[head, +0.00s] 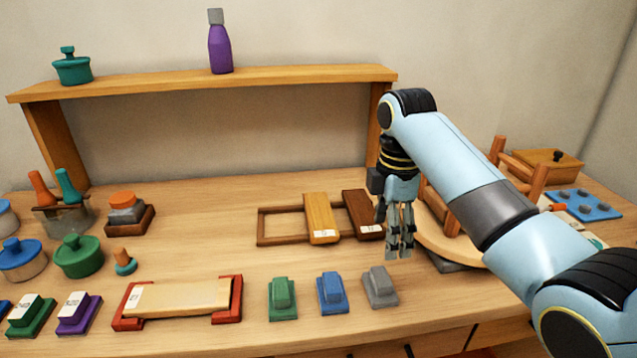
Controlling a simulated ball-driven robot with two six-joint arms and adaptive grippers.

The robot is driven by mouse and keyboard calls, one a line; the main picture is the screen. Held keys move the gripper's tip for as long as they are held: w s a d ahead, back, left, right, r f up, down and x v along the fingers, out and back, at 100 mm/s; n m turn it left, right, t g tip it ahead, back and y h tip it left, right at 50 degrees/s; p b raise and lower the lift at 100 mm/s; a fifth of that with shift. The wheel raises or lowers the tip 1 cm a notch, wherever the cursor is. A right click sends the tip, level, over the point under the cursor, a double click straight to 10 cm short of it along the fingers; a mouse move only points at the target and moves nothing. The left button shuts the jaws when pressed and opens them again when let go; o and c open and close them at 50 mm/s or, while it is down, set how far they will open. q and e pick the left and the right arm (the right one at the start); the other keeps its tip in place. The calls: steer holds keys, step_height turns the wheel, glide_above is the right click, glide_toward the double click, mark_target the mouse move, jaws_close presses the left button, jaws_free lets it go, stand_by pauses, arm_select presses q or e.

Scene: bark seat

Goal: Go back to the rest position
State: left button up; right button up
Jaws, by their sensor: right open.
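My right gripper (401,243) hangs pointing down over the table, with its arm coming in from the lower right. It is open and nothing shows between its fingers. It is in front of a dark brown block (361,213) and behind a grey block (380,287); its exact height above the table is hard to tell. My left gripper is not in view.
A wooden shelf (290,76) with a purple bottle (220,48) and a teal pot (73,69) spans the back. A wooden rack (453,222) is partly hidden behind my right arm. Blue (332,292) and green (282,298) blocks line the front.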

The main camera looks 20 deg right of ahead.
steer(key=s+a+f+m+t, duration=0.1)
steer(key=s+f+m, duration=0.35)
steer(key=s, duration=0.55)
steer(key=s+a+r+m+t, duration=0.1)
steer(key=s+r+m, duration=0.2)
steer(key=s+m, duration=0.35)
steer(key=s+a+r+m+t, duration=0.1)
steer(key=s+r+m+t, duration=0.15)
steer(key=s, duration=0.75)
step_height(320, 180, down, 38)
steer(key=s+d+r+m+g+h+b, duration=0.1)
steer(key=s+d+g+b, duration=0.1)
steer(key=b, duration=0.8)
steer(key=s+d+f+g+b, duration=0.1)
steer(key=s+f+b, duration=0.5)
steer(key=s+f, duration=1.2)
step_height(320, 180, down, 4)
steer(key=shift+s+r+b, duration=0.1)
steer(key=shift+s+b, duration=0.05)
steer(key=shift+b, duration=0.2)
